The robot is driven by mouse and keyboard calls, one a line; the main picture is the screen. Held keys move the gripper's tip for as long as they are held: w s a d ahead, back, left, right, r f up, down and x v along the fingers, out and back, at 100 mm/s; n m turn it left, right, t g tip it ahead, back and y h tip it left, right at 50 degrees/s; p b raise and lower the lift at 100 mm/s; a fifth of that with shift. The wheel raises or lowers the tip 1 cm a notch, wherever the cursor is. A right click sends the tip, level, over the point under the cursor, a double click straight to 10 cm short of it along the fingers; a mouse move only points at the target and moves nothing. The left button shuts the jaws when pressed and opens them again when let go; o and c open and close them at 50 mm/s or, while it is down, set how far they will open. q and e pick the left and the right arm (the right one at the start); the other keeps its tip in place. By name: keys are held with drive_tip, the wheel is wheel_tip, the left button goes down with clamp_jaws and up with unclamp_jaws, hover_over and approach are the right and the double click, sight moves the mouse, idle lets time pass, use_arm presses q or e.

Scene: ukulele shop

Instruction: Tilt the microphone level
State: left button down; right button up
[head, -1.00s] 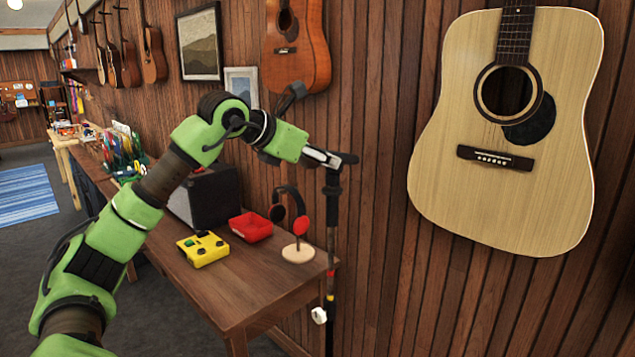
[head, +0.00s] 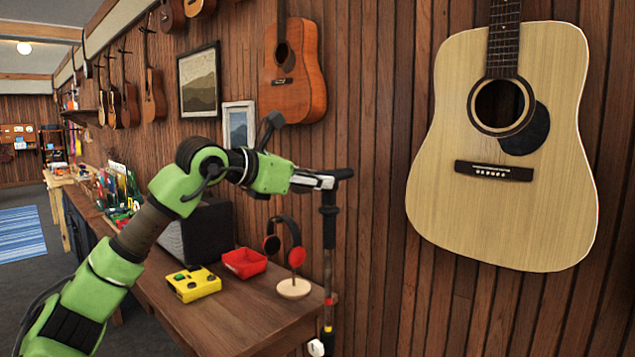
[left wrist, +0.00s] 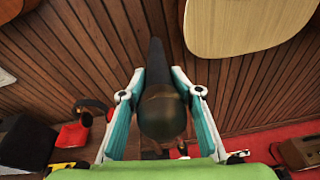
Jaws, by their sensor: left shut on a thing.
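The black microphone (head: 342,174) sits on top of a dark upright stand (head: 329,235) in the head view. It lies close to level, its right end perhaps slightly higher. My left gripper (head: 322,181) is shut on it from the left. In the left wrist view the dark microphone (left wrist: 160,112) lies between the two fingers of my left gripper (left wrist: 158,78), its narrower end pointing away. The gripper hides part of the microphone in the head view. My right gripper is not in view.
A pale guitar (head: 505,215) hangs on the wall at right.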

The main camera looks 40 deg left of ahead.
use_arm(q)
drive_tip(key=shift+f, duration=0.25)
drive_tip(key=c, duration=1.9)
unclamp_jaws()
drive_tip(key=shift+o, duration=1.4)
drive_tip(key=shift+s+a, duration=0.1)
drive_tip(key=shift+s, duration=0.05)
drive_tip(key=shift+s+r, duration=0.15)
drive_tip(key=shift+r, duration=0.05)
drive_tip(key=v, duration=1.2)
